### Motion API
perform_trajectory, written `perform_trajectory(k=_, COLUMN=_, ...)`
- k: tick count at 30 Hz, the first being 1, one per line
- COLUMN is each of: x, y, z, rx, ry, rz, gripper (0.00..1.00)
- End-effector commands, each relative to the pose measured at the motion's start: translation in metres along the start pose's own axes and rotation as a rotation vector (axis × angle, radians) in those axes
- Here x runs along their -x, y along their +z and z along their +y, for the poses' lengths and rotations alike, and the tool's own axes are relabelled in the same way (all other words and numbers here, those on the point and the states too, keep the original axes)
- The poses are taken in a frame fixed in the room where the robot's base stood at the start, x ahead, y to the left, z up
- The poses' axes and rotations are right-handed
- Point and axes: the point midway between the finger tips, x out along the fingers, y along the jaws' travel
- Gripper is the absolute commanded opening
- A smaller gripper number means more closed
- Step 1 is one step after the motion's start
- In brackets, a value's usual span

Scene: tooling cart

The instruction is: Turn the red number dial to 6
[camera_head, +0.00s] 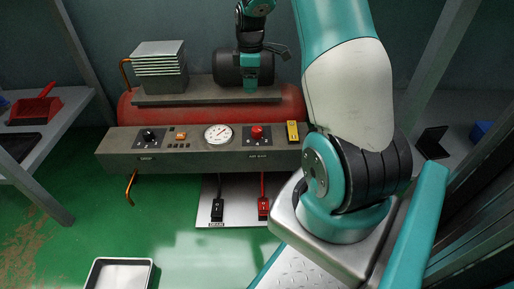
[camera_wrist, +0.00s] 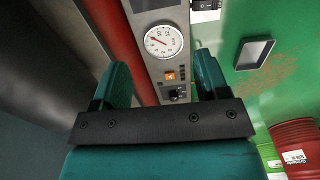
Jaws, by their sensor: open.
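The red number dial (camera_head: 257,132) sits on a dark plate on the right part of the grey control panel (camera_head: 205,161). Its number marks are too small to read in the head view. The dial does not show in the wrist view. My gripper (camera_head: 251,84) hangs above the red tank, behind the panel and apart from the dial. In the wrist view my gripper (camera_wrist: 163,76) is open and empty. Its two teal fingers stand apart, with the round gauge (camera_wrist: 163,41) and a black dial (camera_wrist: 178,95) showing beyond them.
The panel also carries a black dial (camera_head: 150,135), an orange switch (camera_head: 181,136), a white gauge (camera_head: 218,134) and a yellow part (camera_head: 292,131). A tray (camera_head: 120,274) lies on the green floor.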

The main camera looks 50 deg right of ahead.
Motion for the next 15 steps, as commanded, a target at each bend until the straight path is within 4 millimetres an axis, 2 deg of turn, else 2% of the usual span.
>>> perform_trajectory(k=1, x=-0.022, y=0.009, z=0.006, rx=-0.002, ry=-0.001, rz=-0.007, gripper=0.68)
perform_trajectory(k=5, x=-0.035, y=0.02, z=0.014, rx=0.007, ry=-0.001, rz=-0.017, gripper=0.68)
perform_trajectory(k=10, x=-0.054, y=0.022, z=0.015, rx=0.008, ry=-0.004, rz=-0.02, gripper=0.68)
perform_trajectory(k=15, x=-0.092, y=0.023, z=0.014, rx=0.008, ry=-0.005, rz=-0.019, gripper=0.68)
